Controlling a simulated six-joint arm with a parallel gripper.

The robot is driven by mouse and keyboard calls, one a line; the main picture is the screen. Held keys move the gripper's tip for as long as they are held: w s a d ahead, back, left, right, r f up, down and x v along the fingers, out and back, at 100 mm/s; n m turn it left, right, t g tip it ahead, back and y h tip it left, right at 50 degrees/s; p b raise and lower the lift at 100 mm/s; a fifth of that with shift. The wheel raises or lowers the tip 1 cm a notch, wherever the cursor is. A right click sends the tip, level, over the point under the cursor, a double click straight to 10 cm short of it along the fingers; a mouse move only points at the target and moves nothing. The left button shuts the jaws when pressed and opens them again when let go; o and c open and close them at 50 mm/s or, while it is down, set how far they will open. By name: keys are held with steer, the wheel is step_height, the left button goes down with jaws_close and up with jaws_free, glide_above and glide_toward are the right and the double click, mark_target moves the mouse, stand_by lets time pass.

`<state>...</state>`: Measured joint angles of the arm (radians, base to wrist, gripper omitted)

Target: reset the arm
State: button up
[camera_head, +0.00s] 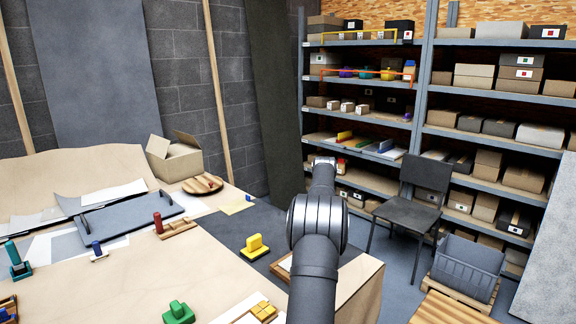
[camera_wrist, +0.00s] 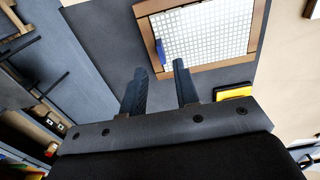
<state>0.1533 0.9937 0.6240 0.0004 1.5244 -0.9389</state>
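My gripper (camera_wrist: 160,67) shows in the wrist view with its two dark fingers apart and nothing visible between them. In the head view my arm rises at the middle right, over the table's right part, and I cannot make out the fingers there. A wood-framed panel with a white grid (camera_wrist: 205,35) lies beyond the fingertips in the wrist view. A small blue piece (camera_wrist: 160,52) is at its left edge. A yellow block (camera_wrist: 233,92) is to the right of the fingers. A yellow piece (camera_head: 255,246) stands on the table left of my arm in the head view.
The table (camera_head: 130,275) carries a green piece (camera_head: 178,313), a red piece on a wooden base (camera_head: 176,229), a dark tray (camera_head: 132,213) and an open cardboard box (camera_head: 175,158). A chair (camera_head: 412,205) and loaded shelves (camera_head: 365,115) stand behind at the right.

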step_height(320, 180, down, 7)
steer(key=shift+f, duration=0.15)
steer(key=shift+w+r, duration=0.1)
steer(key=shift+r, duration=0.25)
step_height(320, 180, up, 4)
steer(key=shift+f, duration=0.2)
steer(key=s+d+r, duration=0.7)
steer(key=s+d, duration=0.1)
steer(key=d, duration=0.1)
steer(key=s+a+f, duration=0.2)
steer(key=s+a, duration=0.1)
steer(key=a, duration=0.8)
steer(key=s+a+f, duration=0.2)
steer(key=s+a, duration=0.2)
steer(key=a, duration=0.7)
steer(key=w+a+f, duration=0.1)
steer(key=a+f, duration=0.1)
steer(key=a, duration=0.1)
steer(key=w+a+f, duration=0.1)
steer(key=a+f, duration=0.1)
steer(key=a, duration=0.2)
steer(key=w+a+f, duration=0.2)
steer(key=a+f, duration=0.1)
steer(key=a, duration=0.1)
steer(key=shift+a, duration=0.2)
